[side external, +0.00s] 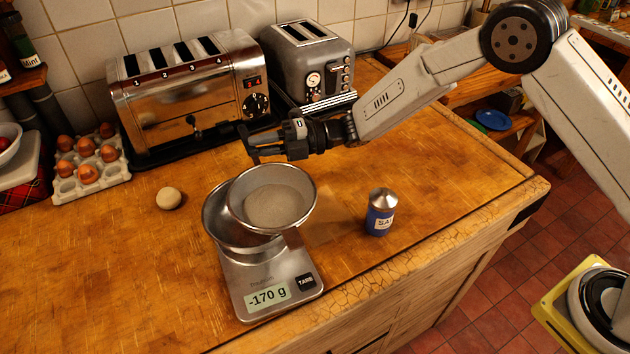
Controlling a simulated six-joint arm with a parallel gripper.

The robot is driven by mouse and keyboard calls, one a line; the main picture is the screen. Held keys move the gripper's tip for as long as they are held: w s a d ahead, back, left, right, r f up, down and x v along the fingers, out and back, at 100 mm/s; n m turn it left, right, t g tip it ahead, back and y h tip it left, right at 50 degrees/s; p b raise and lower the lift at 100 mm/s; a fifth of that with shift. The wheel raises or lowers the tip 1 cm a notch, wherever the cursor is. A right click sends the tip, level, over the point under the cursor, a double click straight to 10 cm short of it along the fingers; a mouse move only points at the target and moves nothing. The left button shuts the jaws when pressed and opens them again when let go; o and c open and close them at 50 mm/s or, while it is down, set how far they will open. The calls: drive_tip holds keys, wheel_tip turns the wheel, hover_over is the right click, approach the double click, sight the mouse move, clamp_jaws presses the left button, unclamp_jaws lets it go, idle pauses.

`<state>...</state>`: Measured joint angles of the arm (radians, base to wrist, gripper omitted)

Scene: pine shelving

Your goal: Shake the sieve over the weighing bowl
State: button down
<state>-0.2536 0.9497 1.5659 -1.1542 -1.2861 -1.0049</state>
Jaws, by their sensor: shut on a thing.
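The sieve (272,205), a round metal rim with a fine mesh, is tilted above the weighing bowl and overlaps its right part in the side external view. The weighing bowl (217,222) is steel and sits on a kitchen scale (262,281) whose display reads -170 g. My gripper (252,150) is at the far edge of the sieve and shut on it. The exact grip point is small and dark, and any handle is hard to make out. Much of the bowl's inside is hidden by the sieve.
A blue salt shaker (381,212) stands right of the scale. Two toasters (190,95) (309,65) stand behind. The counter's front edge is close to the scale; its left front is clear.

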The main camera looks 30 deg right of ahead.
drive_tip(key=w+a+f, duration=0.2)
drive_tip(key=w+f, duration=0.2)
drive_tip(key=w, duration=0.1)
drive_tip(key=shift+w+a+f, duration=0.35)
drive_tip(key=shift+w+f, duration=0.05)
idle(1.4)
idle(1.7)
wheel_tip(320, 180, up, 6)
idle(1.1)
idle(0.4)
